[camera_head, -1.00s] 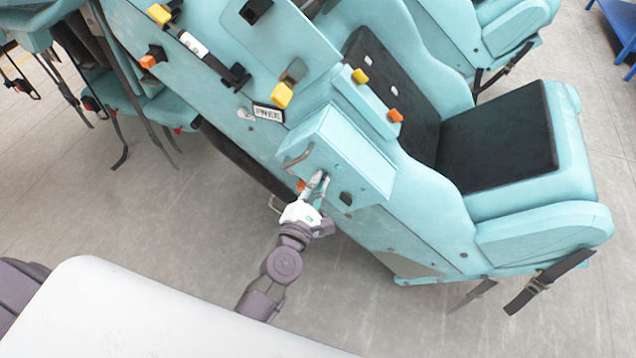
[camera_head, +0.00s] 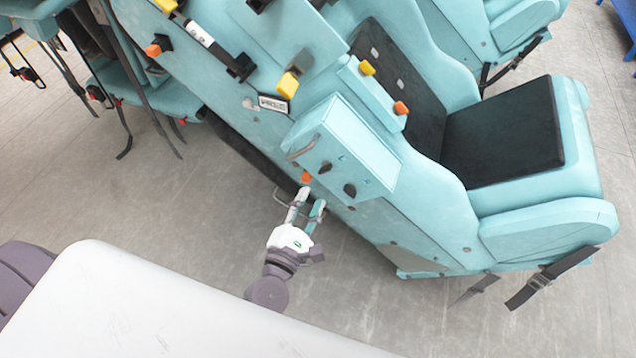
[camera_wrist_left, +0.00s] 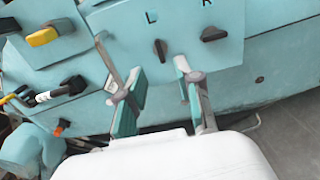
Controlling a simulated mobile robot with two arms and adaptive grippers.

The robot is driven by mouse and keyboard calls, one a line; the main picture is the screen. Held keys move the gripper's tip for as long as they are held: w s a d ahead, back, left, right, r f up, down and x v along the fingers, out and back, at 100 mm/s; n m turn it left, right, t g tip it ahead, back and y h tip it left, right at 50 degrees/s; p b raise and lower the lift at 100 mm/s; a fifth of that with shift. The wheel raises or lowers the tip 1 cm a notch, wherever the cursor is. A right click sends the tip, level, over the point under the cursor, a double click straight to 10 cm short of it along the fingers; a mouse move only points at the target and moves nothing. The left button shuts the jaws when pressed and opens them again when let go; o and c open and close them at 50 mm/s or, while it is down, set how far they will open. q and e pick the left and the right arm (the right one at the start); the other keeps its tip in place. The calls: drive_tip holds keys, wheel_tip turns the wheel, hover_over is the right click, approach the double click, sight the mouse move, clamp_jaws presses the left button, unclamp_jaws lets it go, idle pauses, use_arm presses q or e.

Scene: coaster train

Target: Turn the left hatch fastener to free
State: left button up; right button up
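The teal hatch box (camera_head: 372,150) stands out from the side of the coaster car and carries two dark fasteners. The left fastener (camera_head: 326,167) also shows in the left wrist view under the letter L (camera_wrist_left: 161,50), its bar nearly upright there. The right fastener (camera_head: 350,189) sits under the letter R (camera_wrist_left: 213,34) in the wrist view, its bar lying more crosswise. My left gripper (camera_head: 308,203) is open and empty, in front of and below the box, apart from both fasteners. In the wrist view its fingertips (camera_wrist_left: 160,75) frame the space below the left fastener. My right gripper is not seen.
A curved handle (camera_head: 302,148) is on the box's left end, and an orange knob (camera_head: 306,177) sits just beside the box. Yellow and orange knobs line the car's side above. A black-padded seat (camera_head: 503,135) is to the right. Grey floor is open below.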

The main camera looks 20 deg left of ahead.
use_arm(q)
drive_tip(key=s, duration=0.4)
drive_tip(key=shift+s, duration=0.1)
idle(0.4)
drive_tip(key=s+f+m+g+h, duration=0.1)
drive_tip(key=s+f+m+g, duration=0.2)
drive_tip(key=f+m, duration=0.55)
drive_tip(key=s+a+f+m+g, duration=0.1)
drive_tip(key=s+f+m+g, duration=0.25)
drive_tip(key=f, duration=1.05)
drive_tip(key=s+f+m+g+h, duration=0.1)
drive_tip(key=s+f+m+g, duration=0.25)
drive_tip(key=f+m, duration=0.55)
drive_tip(key=s+a+f+m+g+y, duration=0.1)
drive_tip(key=s+a+f+m+g, duration=0.2)
drive_tip(key=s+f, duration=0.4)
drive_tip(key=s+a+f+m+g+y, duration=0.1)
drive_tip(key=s+a+f+m+g, duration=0.3)
drive_tip(key=s+f, duration=0.4)
drive_tip(key=s+m, duration=0.1)
drive_tip(key=s, duration=0.5)
drive_tip(key=shift+m+y, duration=0.3)
drive_tip(key=shift+m, duration=0.1)
drive_tip(key=shift+w+a, duration=0.1)
